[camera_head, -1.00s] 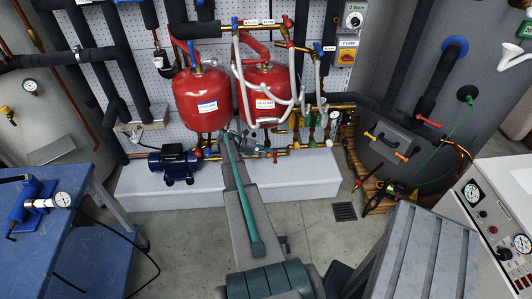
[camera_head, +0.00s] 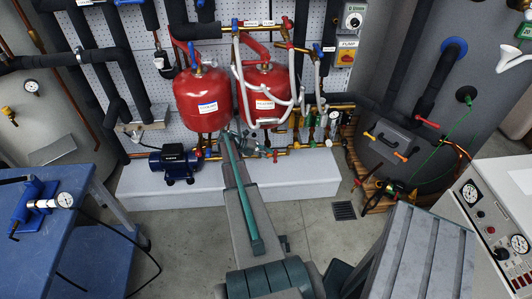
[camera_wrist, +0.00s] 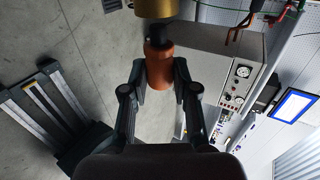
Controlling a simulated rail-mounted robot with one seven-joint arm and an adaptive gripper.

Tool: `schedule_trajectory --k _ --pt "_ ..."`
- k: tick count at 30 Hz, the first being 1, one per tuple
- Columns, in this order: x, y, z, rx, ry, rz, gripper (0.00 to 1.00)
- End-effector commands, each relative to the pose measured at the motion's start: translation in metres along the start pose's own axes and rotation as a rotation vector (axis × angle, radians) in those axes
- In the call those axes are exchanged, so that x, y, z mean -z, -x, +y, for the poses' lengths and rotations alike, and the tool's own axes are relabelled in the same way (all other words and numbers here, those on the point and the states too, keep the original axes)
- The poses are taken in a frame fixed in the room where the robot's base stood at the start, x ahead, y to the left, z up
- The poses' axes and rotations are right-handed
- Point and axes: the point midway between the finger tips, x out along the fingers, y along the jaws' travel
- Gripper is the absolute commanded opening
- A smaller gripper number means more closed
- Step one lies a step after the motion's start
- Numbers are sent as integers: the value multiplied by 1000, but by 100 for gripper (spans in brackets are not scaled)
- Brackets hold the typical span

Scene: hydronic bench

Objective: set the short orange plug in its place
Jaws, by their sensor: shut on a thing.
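The short orange plug (camera_wrist: 160,68) is between the two fingers of my gripper (camera_wrist: 161,78) in the wrist view. My gripper is shut on it. A dark, narrower end (camera_wrist: 157,44) of the plug points at a brass fitting (camera_wrist: 155,8) at the top edge of that view. The dark end meets the fitting in the picture; I cannot tell whether it is inside it or only in line with it. In the head view my gripper (camera_head: 252,148) is at the pipework below the two red tanks (camera_head: 203,98); the plug is too small to make out there.
A blue pump (camera_head: 177,164) stands left of my gripper on a pale plinth (camera_head: 300,175). Brass pipes and valves (camera_head: 310,122) crowd the right side. A blue table (camera_head: 50,250) is at left and a control console (camera_head: 490,215) at right.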

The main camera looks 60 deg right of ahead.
Motion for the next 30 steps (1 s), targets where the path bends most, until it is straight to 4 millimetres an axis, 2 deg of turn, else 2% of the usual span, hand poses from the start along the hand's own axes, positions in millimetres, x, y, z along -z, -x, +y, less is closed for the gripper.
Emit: schedule_trajectory --k 11,30 --pt "-1 0 0 0 0 0 0" --pt "-17 0 0 0 0 0 0"
